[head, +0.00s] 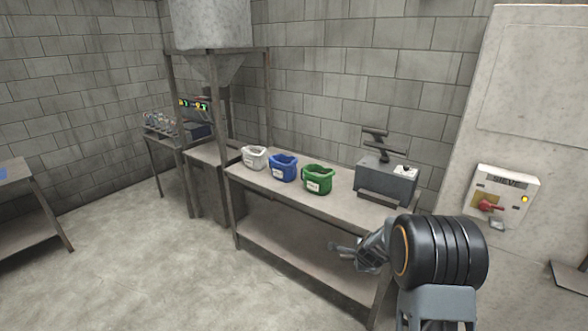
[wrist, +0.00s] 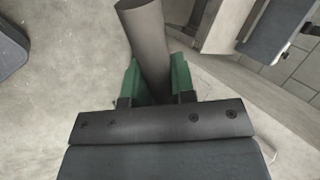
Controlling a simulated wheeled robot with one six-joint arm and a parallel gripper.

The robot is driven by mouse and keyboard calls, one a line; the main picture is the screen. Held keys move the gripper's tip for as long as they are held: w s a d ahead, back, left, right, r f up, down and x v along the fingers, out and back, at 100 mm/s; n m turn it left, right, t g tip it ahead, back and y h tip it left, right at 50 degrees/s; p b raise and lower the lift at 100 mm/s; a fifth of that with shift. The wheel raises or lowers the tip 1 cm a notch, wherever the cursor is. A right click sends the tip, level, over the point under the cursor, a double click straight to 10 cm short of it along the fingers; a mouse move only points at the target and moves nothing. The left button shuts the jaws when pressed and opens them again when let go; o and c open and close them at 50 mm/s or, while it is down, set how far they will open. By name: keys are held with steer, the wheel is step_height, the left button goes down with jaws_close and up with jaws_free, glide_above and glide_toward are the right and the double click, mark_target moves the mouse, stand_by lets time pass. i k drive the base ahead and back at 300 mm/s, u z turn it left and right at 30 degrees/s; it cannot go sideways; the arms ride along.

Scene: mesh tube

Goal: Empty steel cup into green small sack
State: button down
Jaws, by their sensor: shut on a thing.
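The green small sack (head: 317,181) stands upright and open-topped on the bench, with a pale label on its front. It is the rightmost of three sacks. My gripper (head: 343,250) is in front of the bench, lower than the bench top and apart from the sack. In the wrist view my gripper (wrist: 155,82) has its green pads shut on a grey cylinder, which looks like the steel cup (wrist: 146,40). The cup's inside does not show, so I cannot tell its contents. The sack is not clear in the wrist view.
A blue sack (head: 283,169) and a white sack (head: 254,158) stand left of the green one on the bench (head: 340,194). A grey machine (head: 386,183) stands to the right. A hopper (head: 212,70) on posts rises at the left end. The floor in front is clear.

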mark_target(318, 179)
steer(key=u, duration=0.65)
steer(key=i, duration=0.9)
steer(key=u, duration=0.7)
steer(key=i, duration=2.05)
steer(key=z, duration=1.15)
steer(key=i, duration=0.55)
steer(key=z, duration=1)
steer(key=i, duration=0.35)
steer(key=z, duration=0.2)
